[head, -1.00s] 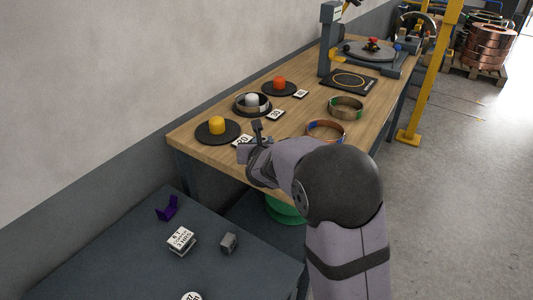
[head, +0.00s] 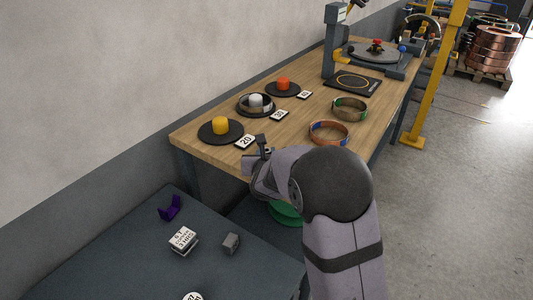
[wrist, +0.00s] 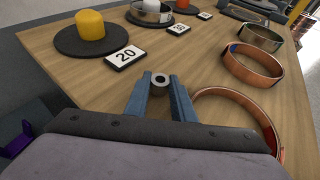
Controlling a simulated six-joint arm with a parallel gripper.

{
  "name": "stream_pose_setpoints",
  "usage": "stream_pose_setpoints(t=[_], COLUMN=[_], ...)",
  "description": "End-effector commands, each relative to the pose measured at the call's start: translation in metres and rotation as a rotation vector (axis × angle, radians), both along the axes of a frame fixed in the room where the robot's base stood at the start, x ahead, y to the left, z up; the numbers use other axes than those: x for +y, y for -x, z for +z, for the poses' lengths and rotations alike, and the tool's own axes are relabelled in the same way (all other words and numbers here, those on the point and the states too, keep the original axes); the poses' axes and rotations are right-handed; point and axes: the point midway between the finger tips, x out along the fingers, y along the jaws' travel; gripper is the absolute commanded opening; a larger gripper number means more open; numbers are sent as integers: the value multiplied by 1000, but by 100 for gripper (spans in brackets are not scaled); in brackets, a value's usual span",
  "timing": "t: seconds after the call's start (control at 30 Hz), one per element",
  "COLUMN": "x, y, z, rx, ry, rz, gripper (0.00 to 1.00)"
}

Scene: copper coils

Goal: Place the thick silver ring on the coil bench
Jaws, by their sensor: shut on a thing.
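My gripper (wrist: 160,95) is over the near edge of the wooden coil bench (head: 215,155). Its fingers are shut on a small, thick-walled silver ring (wrist: 160,77), whose dark hole faces the wrist camera. In the head view my gripper (head: 262,148) shows small beside the bench edge, and the ring is hard to make out there. The bench top also shows in the wrist view (wrist: 75,72). I cannot tell whether the ring touches the bench.
A yellow peg (head: 220,125) on a black disc stands by a "20" card (head: 246,142). A wider silver band (head: 243,106) circles the white peg. A copper ring (head: 328,140) and a green-brown ring (head: 349,110) lie to the right. Another copper ring (wrist: 269,128) is close beside my gripper.

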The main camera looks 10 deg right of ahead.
Motion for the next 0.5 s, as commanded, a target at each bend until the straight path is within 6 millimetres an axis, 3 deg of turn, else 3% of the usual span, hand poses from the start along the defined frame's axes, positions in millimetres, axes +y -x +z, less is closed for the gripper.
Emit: stream_pose_setpoints(t=[0.03,0.07,0.1,0.5], x=[0,0,0,0], y=[0,0,0,0], z=[-2,-1,-1,2], rx=[-2,0,0,0], ry=[0,0,0,0], rz=[0,0,0,0], gripper=[0,30,39,41])
